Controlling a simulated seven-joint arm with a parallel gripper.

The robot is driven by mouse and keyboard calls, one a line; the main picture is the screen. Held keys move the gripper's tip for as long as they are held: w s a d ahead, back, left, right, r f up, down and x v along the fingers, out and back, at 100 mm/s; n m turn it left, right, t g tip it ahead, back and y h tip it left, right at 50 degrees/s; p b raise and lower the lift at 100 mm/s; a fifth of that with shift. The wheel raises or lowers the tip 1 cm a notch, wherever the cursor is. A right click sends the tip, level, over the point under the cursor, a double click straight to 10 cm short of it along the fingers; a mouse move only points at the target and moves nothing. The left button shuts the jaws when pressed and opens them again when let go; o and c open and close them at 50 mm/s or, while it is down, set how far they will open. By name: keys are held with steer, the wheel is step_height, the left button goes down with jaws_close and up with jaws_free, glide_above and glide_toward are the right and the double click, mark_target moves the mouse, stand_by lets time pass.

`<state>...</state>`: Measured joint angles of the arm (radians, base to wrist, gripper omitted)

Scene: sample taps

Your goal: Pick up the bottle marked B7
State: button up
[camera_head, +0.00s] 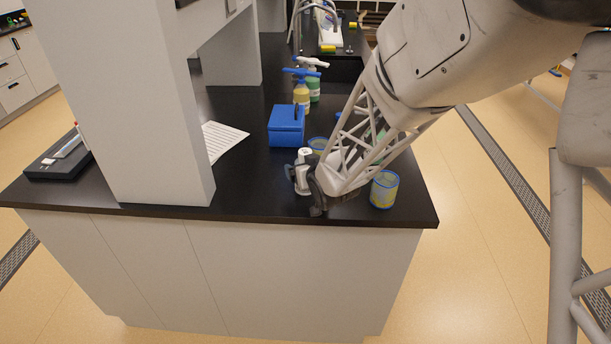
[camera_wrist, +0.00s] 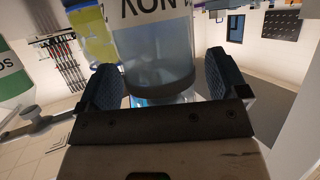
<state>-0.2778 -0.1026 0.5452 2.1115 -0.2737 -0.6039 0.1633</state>
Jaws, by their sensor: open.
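A small pale bottle with a white top (camera_head: 305,154) stands near the front edge of the black counter. In the wrist view a clear bottle (camera_wrist: 155,55) with a white label fills the middle; part of its label reads upside down, seemingly "NOV". My gripper (camera_head: 304,190) is beside the bottle in the head view. In the wrist view its dark fingers (camera_wrist: 165,85) are apart, one on each side of the clear bottle; I cannot tell whether they touch it. No B7 mark is legible in either view. My arm hides part of the counter.
A blue box (camera_head: 287,127) and spray bottles (camera_head: 301,95) stand farther back. A white pillar (camera_head: 150,110) rises left. A green-banded container (camera_wrist: 12,75) is at the wrist view's left.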

steer(key=shift+w, duration=0.1)
stand_by(0.6)
steer(key=c, duration=1.1)
steer(key=shift+c, duration=0.2)
steer(key=shift+r, duration=0.1)
steer(key=shift+r, duration=1.75)
steer(key=s+d, duration=0.2)
steer(key=s, duration=0.5)
steer(key=s+d+r, duration=0.1)
steer(key=s+d, duration=0.1)
steer(key=s, duration=0.6)
steer(key=shift+d, duration=0.4)
steer(key=shift+s+r, duration=0.1)
